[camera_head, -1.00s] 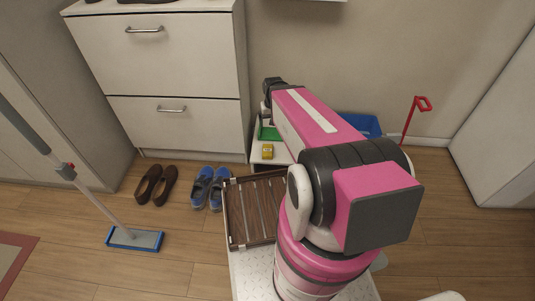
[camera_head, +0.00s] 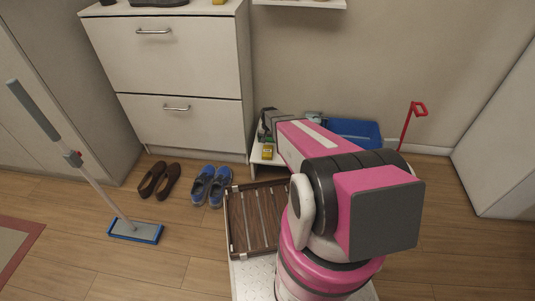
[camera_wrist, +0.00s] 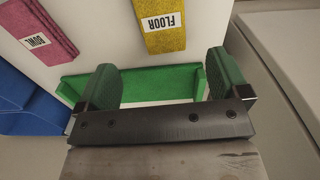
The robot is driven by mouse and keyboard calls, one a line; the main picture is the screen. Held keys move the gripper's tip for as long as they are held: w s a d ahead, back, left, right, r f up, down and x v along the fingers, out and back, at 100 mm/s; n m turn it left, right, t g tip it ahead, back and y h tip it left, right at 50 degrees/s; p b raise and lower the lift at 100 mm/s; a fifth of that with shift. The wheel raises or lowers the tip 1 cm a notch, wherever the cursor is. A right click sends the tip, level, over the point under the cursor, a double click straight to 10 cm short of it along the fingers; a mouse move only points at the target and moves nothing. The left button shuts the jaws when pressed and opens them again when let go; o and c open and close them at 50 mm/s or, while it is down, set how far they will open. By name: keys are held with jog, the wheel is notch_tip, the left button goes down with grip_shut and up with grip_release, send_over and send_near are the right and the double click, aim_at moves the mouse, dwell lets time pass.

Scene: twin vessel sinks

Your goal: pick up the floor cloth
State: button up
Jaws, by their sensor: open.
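The floor cloth (camera_wrist: 165,24) is a yellow folded cloth with a white FLOOR label, lying on a white surface at the top of the wrist view. In the head view a small yellow item (camera_head: 267,152), which appears to be this cloth, is on the low white stand. My gripper (camera_wrist: 163,68) is open and empty, its two green-padded fingers apart. The cloth is beyond the fingertips in the wrist view, not between them. In the head view my arm hides much of the stand.
A pink cloth labelled BOWL (camera_wrist: 38,33) lies left of the yellow one. A green rim (camera_wrist: 150,82) spans behind the fingers. A blue bin (camera_head: 355,131) and red-handled tool (camera_head: 410,120) stand right. A slatted rack (camera_head: 256,217), shoes and a mop (camera_head: 136,231) are nearby.

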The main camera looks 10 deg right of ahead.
aim_at(268, 148)
jog(key=f, duration=0.7)
jog(key=shift+w+a+f, duration=0.15)
jog(key=shift+w+f, duration=0.15)
jog(key=shift+f, duration=0.05)
jog(key=c, duration=1)
